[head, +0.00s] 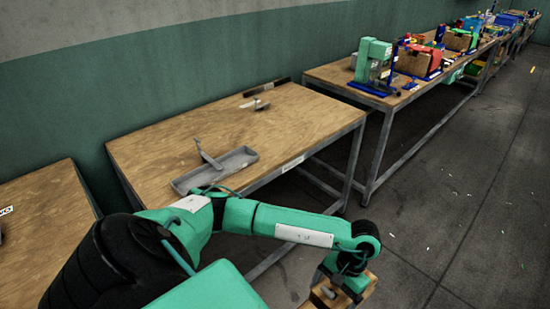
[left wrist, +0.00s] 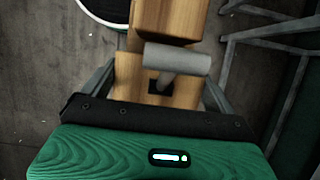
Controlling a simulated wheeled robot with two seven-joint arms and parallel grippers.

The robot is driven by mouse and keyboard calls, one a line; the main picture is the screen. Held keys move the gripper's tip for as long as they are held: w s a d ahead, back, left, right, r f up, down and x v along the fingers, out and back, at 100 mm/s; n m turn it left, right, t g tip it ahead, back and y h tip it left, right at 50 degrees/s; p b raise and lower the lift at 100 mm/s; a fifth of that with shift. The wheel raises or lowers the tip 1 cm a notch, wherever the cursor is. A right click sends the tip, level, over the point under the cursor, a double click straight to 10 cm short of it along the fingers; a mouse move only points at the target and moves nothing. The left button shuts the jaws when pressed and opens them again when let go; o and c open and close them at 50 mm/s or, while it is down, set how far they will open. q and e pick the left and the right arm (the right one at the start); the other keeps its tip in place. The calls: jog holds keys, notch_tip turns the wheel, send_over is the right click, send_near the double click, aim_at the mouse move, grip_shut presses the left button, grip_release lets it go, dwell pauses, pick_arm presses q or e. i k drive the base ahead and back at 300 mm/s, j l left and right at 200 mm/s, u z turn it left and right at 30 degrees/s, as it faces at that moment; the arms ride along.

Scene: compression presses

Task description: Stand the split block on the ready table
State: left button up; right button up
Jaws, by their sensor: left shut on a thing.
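The wooden block (left wrist: 170,18) is in my left gripper (left wrist: 160,85), with a finger along each side of it. A grey cylindrical piece (left wrist: 178,58) crosses the block above a dark square opening. In the head view the block (head: 369,291) shows only partly at the bottom edge, with my left gripper (head: 343,291) around it. It is held over the floor, right of the middle wooden table (head: 205,128). That table has a small label (head: 293,164) on its front edge, too small to read. My right gripper is not in view.
A grey tray (head: 240,160) with a tool across it lies near the middle table's front. A dark-handled tool (head: 267,87) lies at its back edge. Much tabletop is bare. A long table (head: 345,78) with several presses stands right; another table (head: 45,205) is at left.

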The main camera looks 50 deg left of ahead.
aim_at(246, 128)
jog(key=i, duration=1.2)
jog(key=i+u, duration=0.3)
jog(key=i+l+u, duration=0.25)
jog(key=i, duration=0.15)
jog(key=u, duration=1.35)
